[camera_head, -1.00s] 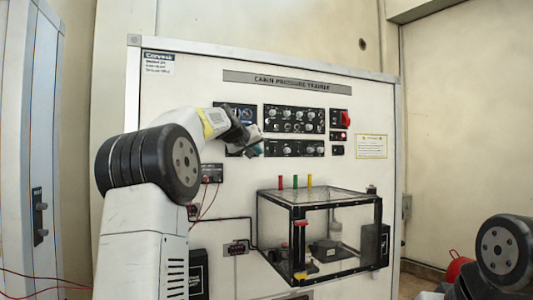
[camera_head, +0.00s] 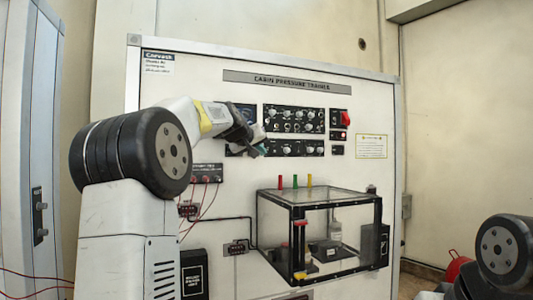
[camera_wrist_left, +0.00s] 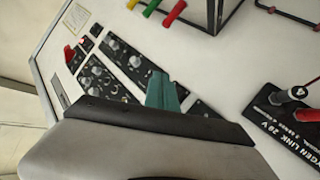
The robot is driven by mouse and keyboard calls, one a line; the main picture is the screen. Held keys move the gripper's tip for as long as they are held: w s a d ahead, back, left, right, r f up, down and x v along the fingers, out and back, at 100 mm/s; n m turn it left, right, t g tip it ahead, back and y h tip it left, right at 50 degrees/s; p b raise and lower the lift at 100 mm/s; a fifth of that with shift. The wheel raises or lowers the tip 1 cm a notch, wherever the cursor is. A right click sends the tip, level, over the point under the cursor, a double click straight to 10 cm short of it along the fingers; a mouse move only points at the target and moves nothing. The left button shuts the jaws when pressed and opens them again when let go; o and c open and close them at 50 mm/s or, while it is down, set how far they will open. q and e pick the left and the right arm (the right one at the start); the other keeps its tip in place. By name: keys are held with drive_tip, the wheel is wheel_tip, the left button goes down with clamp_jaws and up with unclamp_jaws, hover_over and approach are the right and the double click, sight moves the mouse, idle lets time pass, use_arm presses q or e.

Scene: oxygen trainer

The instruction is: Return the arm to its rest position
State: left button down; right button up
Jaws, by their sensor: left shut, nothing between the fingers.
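My left gripper (camera_head: 262,150) is raised in front of the trainer panel (camera_head: 220,90), over the left end of the lower black control strip. Its teal fingertips are together with nothing between them; they also show in the left wrist view (camera_wrist_left: 162,92). In the head view I cannot tell whether the tips touch the panel. Black control strips with knobs (camera_head: 293,119) show beside the gripper, and the wrist view shows them too (camera_wrist_left: 105,77). My right gripper is out of view; only part of my right arm shows at the lower right.
A clear box with a black frame (camera_head: 320,190) juts out below the controls, with red, green and yellow pegs on top. Red wires (camera_head: 207,203) hang at its left. A red switch (camera_head: 345,118) is on the panel's right. A grey cabinet (camera_head: 25,150) stands at far left.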

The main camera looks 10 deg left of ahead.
use_arm(q)
drive_tip(key=s+d+f+m+g, duration=0.1)
drive_tip(key=s+d+f+g, duration=0.1)
drive_tip(key=s+f, duration=0.8)
drive_tip(key=s+d+f+m+g, duration=0.1)
drive_tip(key=s+d+f+g, duration=0.2)
drive_tip(key=s+f, duration=0.8)
drive_tip(key=s+d+f+m+g, duration=0.2)
drive_tip(key=s+f, duration=0.8)
drive_tip(key=s, duration=1.1)
drive_tip(key=shift+d+f+g, duration=0.2)
drive_tip(key=shift+d+g, duration=0.1)
drive_tip(key=shift+g, duration=0.3)
